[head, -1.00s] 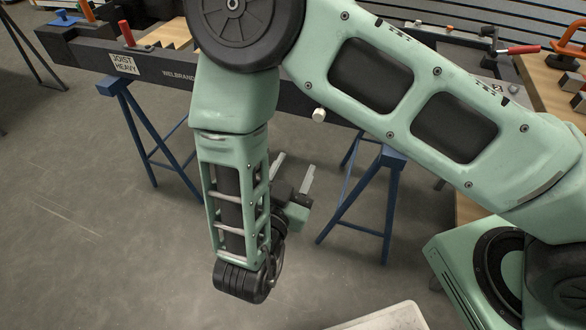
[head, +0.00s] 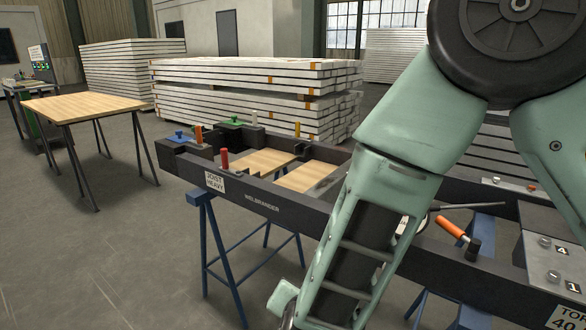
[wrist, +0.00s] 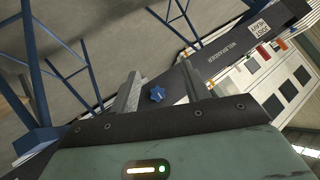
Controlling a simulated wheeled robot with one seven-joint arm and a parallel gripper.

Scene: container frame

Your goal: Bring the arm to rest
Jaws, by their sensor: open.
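My green arm fills the right side of the head view, its forearm slanting down to the left in front of the dark container frame (head: 262,205). My gripper is outside the head view. In the wrist view my gripper (wrist: 160,84) is open, its two grey fingers apart with nothing held between them.
Blue trestles (head: 215,250) carry the frame. A wooden table (head: 88,106) is at left, with stacked white panels (head: 240,85) behind.

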